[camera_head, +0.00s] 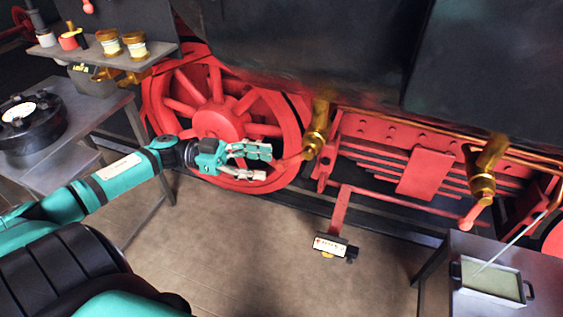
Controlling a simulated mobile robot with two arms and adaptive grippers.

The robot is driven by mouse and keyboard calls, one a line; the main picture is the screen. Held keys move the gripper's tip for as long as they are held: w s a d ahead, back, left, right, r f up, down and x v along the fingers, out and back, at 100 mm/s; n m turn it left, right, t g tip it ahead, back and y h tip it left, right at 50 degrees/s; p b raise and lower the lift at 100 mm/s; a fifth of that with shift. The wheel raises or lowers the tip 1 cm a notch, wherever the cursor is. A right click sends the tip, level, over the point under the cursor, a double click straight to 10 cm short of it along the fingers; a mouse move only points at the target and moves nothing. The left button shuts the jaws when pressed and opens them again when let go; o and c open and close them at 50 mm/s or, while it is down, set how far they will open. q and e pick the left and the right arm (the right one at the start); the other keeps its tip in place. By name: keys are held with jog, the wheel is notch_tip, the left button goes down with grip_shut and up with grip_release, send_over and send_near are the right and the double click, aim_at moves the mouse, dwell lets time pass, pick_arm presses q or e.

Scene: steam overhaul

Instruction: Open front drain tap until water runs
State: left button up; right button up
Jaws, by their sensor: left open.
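A brass drain tap (316,130) hangs below the dark cylinder at the middle of the view. Its red-ended lever (291,160) points left toward my left gripper. A second brass tap (483,172) with a red knob (472,217) hangs further right. I cannot tell which is the front one. My left gripper (267,163) is open, its fingers pointing right, just left of the first tap's lever. The lever's end lies close to the fingertips; contact cannot be told. No water shows below the first tap. My right gripper is not in view.
A red spoked wheel (185,95) stands behind my left gripper. A small labelled box (335,246) is below the first tap. A tray (490,296) stands on a grey table at lower right, with a thin pale line reaching into it. A side table (95,112) is at left.

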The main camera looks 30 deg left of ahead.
aim_at(283, 166)
pick_arm(q)
jog(key=x, duration=0.5)
jog(key=shift+w+d+p, duration=0.1)
jog(key=shift+p, duration=0.25)
grip_shut()
jog(key=shift+d, duration=0.1)
